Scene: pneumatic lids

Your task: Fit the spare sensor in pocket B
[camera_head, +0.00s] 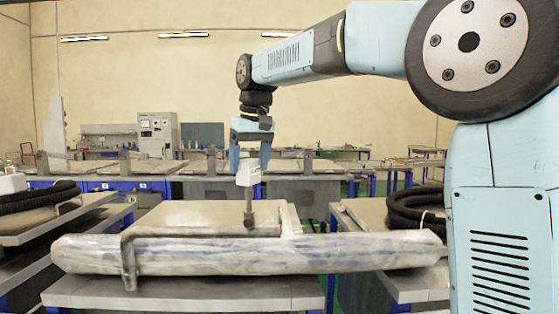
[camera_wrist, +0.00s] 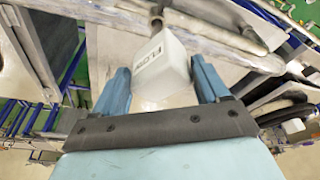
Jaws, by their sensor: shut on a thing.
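My gripper (camera_head: 249,168) is shut on a white block-shaped sensor (camera_head: 249,175), held upright above the middle table. A thin grey-brown stem with a darker end reaches down from the block in front of a flat pale panel (camera_head: 185,216). In the wrist view the sensor (camera_wrist: 162,62) sits between my two blue fingers, with dark lettering on one face that seems to read FLOW. I cannot tell whether the stem's end touches anything below. I cannot make out any pocket marked B.
A long plastic-wrapped bundle (camera_head: 250,255) lies across the table front (camera_head: 190,292), with a bent grey bar (camera_head: 128,262) over it. Coiled black hoses lie on side tables, left (camera_head: 40,197) and right (camera_head: 415,205). Benches (camera_head: 150,172) and a grey cabinet (camera_head: 158,132) stand behind.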

